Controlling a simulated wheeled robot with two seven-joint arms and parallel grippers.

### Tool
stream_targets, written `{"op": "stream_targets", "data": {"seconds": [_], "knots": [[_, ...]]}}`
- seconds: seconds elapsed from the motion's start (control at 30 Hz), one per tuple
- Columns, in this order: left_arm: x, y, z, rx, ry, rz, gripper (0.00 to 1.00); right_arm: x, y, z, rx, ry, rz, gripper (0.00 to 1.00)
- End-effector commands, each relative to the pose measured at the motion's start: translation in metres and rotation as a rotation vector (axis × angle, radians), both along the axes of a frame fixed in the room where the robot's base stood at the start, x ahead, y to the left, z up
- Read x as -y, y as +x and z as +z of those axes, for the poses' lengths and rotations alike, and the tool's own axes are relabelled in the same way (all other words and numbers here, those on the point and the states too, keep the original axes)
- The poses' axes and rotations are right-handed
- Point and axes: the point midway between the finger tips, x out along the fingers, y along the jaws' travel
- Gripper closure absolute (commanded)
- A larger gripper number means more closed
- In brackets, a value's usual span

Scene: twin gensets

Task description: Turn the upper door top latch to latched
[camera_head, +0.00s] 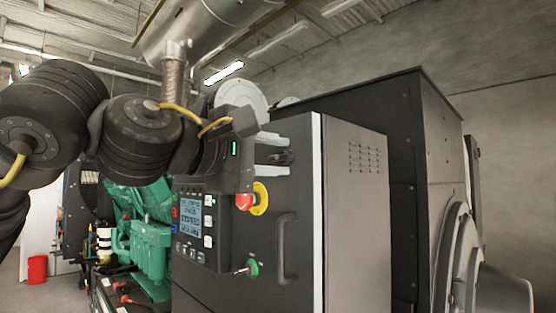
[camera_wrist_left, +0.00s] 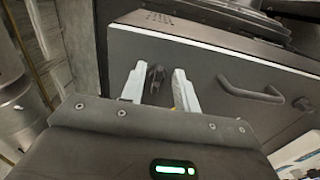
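The upper door top latch is a small black handle (camera_head: 284,157) near the top of the dark control cabinet door (camera_head: 260,218). In the left wrist view the latch (camera_wrist_left: 156,78) sits between the two pale fingers. My left gripper (camera_head: 274,156) is at the top of the door, its fingers apart, one above and one below the latch. In the left wrist view the gripper (camera_wrist_left: 154,82) shows a gap on either side of the latch. I cannot tell how far the latch is turned. My right gripper is not in view.
A red emergency stop (camera_head: 245,201) with a yellow ring, a control panel (camera_head: 193,224), a curved door handle (camera_head: 287,248) and a green key switch (camera_head: 252,268) are below my left gripper. A green engine (camera_head: 150,250) stands at left. A red bucket (camera_head: 37,269) is on the floor.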

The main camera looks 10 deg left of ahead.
Motion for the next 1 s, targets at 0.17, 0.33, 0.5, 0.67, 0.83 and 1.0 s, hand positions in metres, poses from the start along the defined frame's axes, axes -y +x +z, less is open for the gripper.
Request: {"op": "stream_targets", "data": {"seconds": [0.17,0.33,0.5,0.67,0.83,1.0], "knots": [[-0.02,-0.03,-0.005,0.006,-0.003,0.001,0.69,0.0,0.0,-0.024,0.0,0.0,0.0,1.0],[-0.038,-0.057,-0.004,0.005,-0.002,0.002,0.69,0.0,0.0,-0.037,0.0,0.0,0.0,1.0],[-0.05,-0.074,-0.002,0.003,0.001,0.001,0.69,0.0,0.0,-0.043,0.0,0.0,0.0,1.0],[-0.054,-0.079,-0.002,0.001,0.001,0.002,0.69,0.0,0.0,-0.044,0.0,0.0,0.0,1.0],[-0.054,-0.08,-0.001,0.0,0.001,0.002,0.69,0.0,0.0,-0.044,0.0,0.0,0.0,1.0],[-0.054,-0.08,-0.001,0.001,0.001,0.001,0.69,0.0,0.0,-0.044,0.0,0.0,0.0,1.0]]}}
